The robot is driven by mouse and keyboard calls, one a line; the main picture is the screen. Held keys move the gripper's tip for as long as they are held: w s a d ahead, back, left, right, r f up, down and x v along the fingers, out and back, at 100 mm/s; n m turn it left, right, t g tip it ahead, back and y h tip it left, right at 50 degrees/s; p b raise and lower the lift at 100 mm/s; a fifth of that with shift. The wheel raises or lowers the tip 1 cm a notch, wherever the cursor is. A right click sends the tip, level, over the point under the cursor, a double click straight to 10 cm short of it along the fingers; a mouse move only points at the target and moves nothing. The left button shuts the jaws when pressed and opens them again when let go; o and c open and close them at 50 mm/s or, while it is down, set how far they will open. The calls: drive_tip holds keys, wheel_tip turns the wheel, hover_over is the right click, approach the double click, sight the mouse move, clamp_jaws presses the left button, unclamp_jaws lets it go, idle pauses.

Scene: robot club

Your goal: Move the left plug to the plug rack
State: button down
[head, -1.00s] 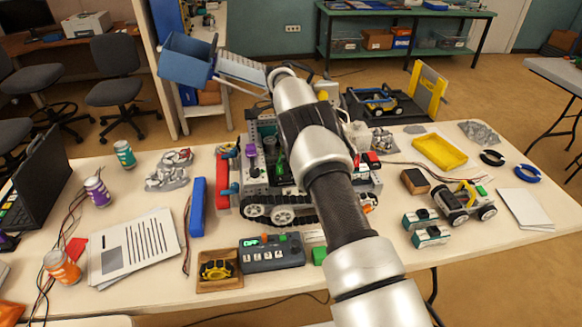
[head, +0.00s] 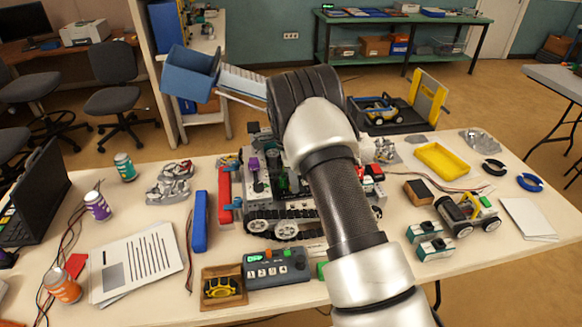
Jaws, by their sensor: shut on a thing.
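My arm reaches from the bottom right up to the middle of the head view, and its thick dark and silver links hide my gripper. A large tracked robot (head: 262,208) stands on the table behind my arm, and the arm covers its right half. A small purple part (head: 253,165) stands upright on its left deck, with a green part to the right of it. Red parts show at its right edge. I cannot tell which of these is the left plug or the plug rack, or whether either is hidden behind my arm.
The robot's raised blue bucket (head: 190,74) juts up at the back left. A grey control box (head: 277,269) and a small wooden tray (head: 222,297) lie in front. A blue bar (head: 200,221) lies left, a yellow tray (head: 442,160) right.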

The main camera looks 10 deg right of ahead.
drive_tip(key=shift+s+a+f, duration=0.2)
drive_tip(key=shift+s+f, duration=0.05)
drive_tip(key=shift+s, duration=0.4)
drive_tip(key=shift+s+a+f, duration=0.2)
drive_tip(key=shift+s, duration=0.45)
drive_tip(key=shift+f+b, duration=0.45)
drive_tip(key=shift+f, duration=0.75)
drive_tip(key=shift+r, duration=0.15)
drive_tip(key=shift+f+b, duration=0.2)
drive_tip(key=shift+b, duration=0.45)
drive_tip(key=shift+f+b, duration=0.85)
drive_tip(key=shift+b, duration=0.2)
idle(0.5)
drive_tip(key=c, duration=1.5)
unclamp_jaws()
drive_tip(key=shift+o, duration=0.2)
drive_tip(key=shift+r, duration=0.1)
